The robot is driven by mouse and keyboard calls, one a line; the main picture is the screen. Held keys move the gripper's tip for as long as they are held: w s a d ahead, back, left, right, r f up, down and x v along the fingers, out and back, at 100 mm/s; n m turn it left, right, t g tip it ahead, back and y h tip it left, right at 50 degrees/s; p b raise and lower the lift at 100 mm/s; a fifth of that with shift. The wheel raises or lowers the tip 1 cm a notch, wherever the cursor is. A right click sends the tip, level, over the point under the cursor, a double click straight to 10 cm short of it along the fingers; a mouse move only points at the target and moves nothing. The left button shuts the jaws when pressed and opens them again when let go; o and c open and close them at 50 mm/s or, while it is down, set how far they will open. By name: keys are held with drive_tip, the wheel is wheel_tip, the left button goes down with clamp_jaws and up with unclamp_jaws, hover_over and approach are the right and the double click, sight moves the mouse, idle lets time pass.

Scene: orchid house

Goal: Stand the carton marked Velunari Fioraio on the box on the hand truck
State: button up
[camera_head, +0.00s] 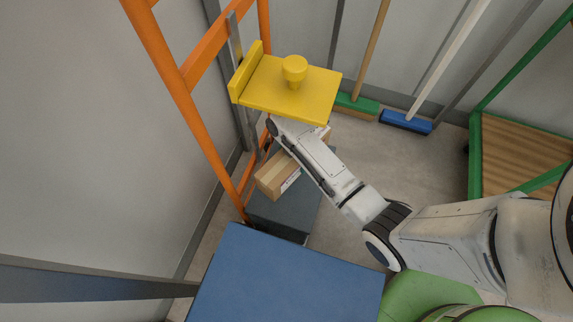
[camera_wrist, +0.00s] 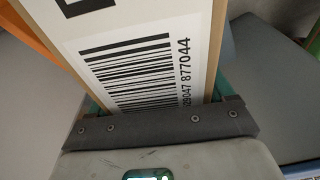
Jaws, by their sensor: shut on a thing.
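The brown carton (camera_head: 275,178) is in the head view, partly hidden under my forearm. A white label shows on its side. In the wrist view the carton (camera_wrist: 205,50) fills the middle, with a white barcode label facing the camera; no name can be read. My gripper (camera_wrist: 158,85) is shut on the carton, one teal finger on each side; in the head view my arm hides it. The dark blue-grey box (camera_head: 285,212) is below the carton, at the foot of the orange hand truck (camera_head: 175,80). I cannot tell whether carton and box touch.
A yellow plate with a knob (camera_head: 290,90) is beside the hand truck, overlapping my wrist in the head view. A blue flat top (camera_head: 285,280) is in front. Green (camera_head: 357,105) and blue (camera_head: 405,122) brooms lean at the back wall. A green-framed rack (camera_head: 475,155) is right.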

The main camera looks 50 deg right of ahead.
wheel_tip(320, 180, down, 9)
drive_tip(key=b, duration=0.3)
drive_tip(key=shift+w+f+b, duration=0.1)
drive_tip(key=shift+f+b, duration=0.05)
drive_tip(key=shift+b, duration=0.15)
drive_tip(key=shift+f, duration=0.1)
drive_tip(key=o, duration=1.3)
drive_tip(key=r+p, duration=0.1)
drive_tip(key=r, duration=0.3)
drive_tip(key=d+r+p, duration=0.1)
drive_tip(key=r+p, duration=0.1)
drive_tip(key=r, duration=0.2)
drive_tip(key=r+p, duration=0.1)
drive_tip(key=r, duration=0.3)
drive_tip(key=shift+d+p, duration=0.3)
drive_tip(key=shift+d, duration=0.05)
